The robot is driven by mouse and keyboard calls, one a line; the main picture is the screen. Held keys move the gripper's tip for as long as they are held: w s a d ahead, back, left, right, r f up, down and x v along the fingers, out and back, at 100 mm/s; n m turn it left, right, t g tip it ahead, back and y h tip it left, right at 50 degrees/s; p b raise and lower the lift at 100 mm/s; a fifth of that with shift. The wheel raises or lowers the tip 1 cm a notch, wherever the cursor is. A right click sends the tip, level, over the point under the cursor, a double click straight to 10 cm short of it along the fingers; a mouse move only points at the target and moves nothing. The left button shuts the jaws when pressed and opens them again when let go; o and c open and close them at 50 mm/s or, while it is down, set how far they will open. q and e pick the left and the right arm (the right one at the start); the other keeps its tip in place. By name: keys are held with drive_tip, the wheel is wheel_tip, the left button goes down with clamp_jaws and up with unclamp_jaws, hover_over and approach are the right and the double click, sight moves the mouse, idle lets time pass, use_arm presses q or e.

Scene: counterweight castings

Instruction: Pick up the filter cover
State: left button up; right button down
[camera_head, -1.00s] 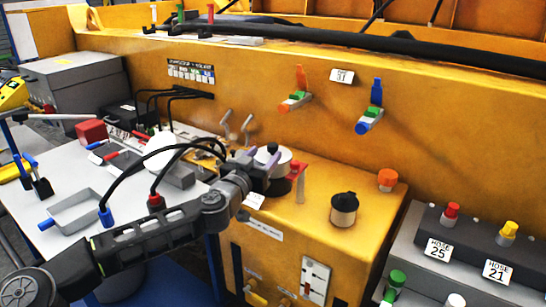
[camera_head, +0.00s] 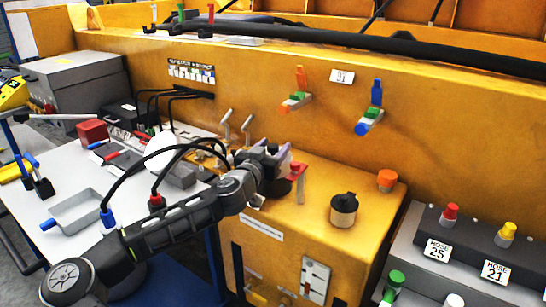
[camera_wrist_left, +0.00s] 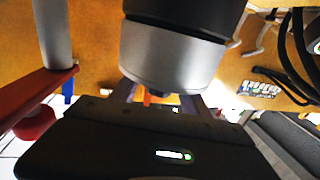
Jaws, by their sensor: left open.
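The filter cover (camera_wrist_left: 170,62) looks like a silver cap with a small dark knob, on a black cylindrical body. It fills the top middle of the left wrist view. In the head view my left gripper (camera_head: 274,156) is right at it, above the orange cabinet top, and hides most of it. My left gripper is open. Its fingers (camera_wrist_left: 160,100) show past the silver cap in the wrist view, close to the knob. I cannot tell whether they touch it. My right gripper is not in view.
A red valve (camera_head: 298,172) with a flat handle stands close beside the gripper. A tan canister (camera_head: 344,210) with a black lid and an orange cap (camera_head: 387,180) are further right on the cabinet. Grey levers (camera_head: 226,128) and black cables stand at the left.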

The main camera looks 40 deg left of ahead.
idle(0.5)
use_arm(q)
clamp_jaws()
idle(0.4)
